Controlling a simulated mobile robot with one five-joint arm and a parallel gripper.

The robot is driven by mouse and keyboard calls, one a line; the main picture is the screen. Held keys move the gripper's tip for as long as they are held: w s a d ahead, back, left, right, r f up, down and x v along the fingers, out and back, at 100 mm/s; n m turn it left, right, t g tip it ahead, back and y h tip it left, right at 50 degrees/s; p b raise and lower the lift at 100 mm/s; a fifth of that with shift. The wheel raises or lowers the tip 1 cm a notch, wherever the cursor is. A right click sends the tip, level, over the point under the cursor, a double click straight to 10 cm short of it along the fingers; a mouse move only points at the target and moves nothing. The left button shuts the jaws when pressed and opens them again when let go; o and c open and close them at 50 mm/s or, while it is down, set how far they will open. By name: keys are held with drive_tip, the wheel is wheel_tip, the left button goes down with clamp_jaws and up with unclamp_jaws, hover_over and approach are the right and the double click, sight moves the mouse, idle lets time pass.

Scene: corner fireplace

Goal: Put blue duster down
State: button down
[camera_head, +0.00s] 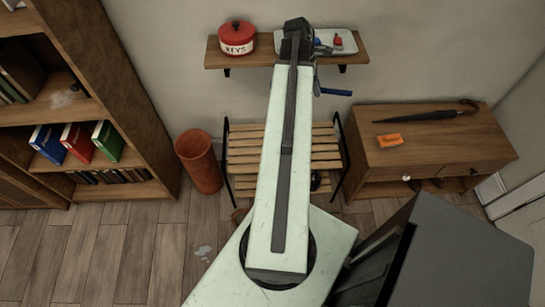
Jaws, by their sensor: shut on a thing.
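My arm reaches away from me to the wall shelf, and my gripper (297,42) is at its far end. The jaws are mostly hidden by the arm. A blue handle, which I take for the blue duster (337,92), sticks out to the right of the arm just below the shelf's front edge. The rest of the duster is hidden behind the arm. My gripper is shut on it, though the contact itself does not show.
The wall shelf (262,60) bears a red KEYS tin (236,39) and a white tray (347,42) with small items. A slatted rack (245,152) stands below. A cabinet (440,150) with an umbrella (430,114) and orange item (389,140) is right; a bookcase (125,85) and bin (199,163) left.

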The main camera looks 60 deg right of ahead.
drive_tip(key=shift+w+f+b, duration=0.15)
drive_tip(key=shift+f+b, duration=0.25)
drive_tip(key=w+a+f+b, duration=0.1)
drive_tip(key=f+b, duration=1.4)
drive_tip(key=w+a+f+n+b, duration=0.1)
drive_tip(key=f+b, duration=1.4)
drive_tip(key=w+a+f+n+b, duration=0.1)
drive_tip(key=w+f+b, duration=0.1)
drive_tip(key=f+b, duration=1.2)
drive_tip(key=shift+f+h+b, duration=0.4)
drive_tip(key=shift+b, duration=0.05)
drive_tip(key=shift+r, duration=0.25)
drive_tip(key=shift+f, duration=0.15)
drive_tip(key=c, duration=1.3)
unclamp_jaws()
